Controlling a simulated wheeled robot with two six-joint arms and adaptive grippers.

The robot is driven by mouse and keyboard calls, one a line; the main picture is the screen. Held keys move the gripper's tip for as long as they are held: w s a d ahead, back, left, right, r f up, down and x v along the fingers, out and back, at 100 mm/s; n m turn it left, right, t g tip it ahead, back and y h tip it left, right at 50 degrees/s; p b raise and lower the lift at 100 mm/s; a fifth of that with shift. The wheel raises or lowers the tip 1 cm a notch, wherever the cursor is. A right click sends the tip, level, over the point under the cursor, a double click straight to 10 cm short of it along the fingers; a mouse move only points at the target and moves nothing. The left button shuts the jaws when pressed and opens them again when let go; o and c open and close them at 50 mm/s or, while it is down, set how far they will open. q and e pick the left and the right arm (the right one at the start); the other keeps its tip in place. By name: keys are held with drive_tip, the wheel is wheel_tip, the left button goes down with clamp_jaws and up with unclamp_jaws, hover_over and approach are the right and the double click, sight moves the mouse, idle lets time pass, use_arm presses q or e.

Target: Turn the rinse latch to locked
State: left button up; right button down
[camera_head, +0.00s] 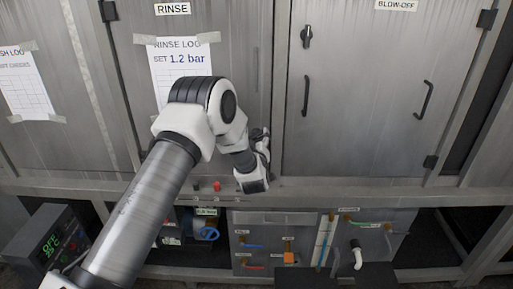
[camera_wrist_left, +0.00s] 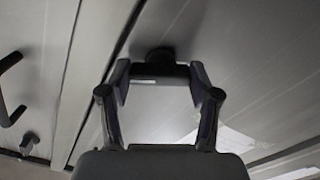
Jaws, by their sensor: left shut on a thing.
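The rinse cabinet door (camera_head: 225,45) is grey metal under a RINSE label (camera_head: 172,9). My left arm reaches across it, and my left gripper (camera_head: 264,142) is at the door's right edge, low down. In the left wrist view my left gripper (camera_wrist_left: 159,80) has its fingers on both sides of a dark latch piece (camera_wrist_left: 155,58) on the metal face, and is shut on it. The gripper hides most of this latch in the head view, so I cannot tell its angle or whether it is locked.
The blow-off door (camera_head: 365,100) to the right has a black latch (camera_head: 306,37) and a handle (camera_head: 424,99). A paper log (camera_head: 180,60) is taped to the rinse door. Below are a red button (camera_head: 217,186), a display box (camera_head: 47,245) and a panel with coloured valves (camera_head: 265,245).

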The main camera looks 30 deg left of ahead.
use_arm(q)
drive_tip(key=n+b, duration=1)
drive_tip(key=b, duration=0.3)
drive_tip(key=shift+f, duration=0.2)
drive_tip(key=shift+r+n+b, duration=0.2)
drive_tip(key=shift+n+b, duration=0.55)
drive_tip(key=shift+n, duration=0.15)
drive_tip(key=o, duration=1.1)
drive_tip(key=shift+o, duration=0.2)
drive_tip(key=shift+s, duration=0.1)
drive_tip(key=v, duration=1.2)
drive_tip(key=shift+f, duration=0.1)
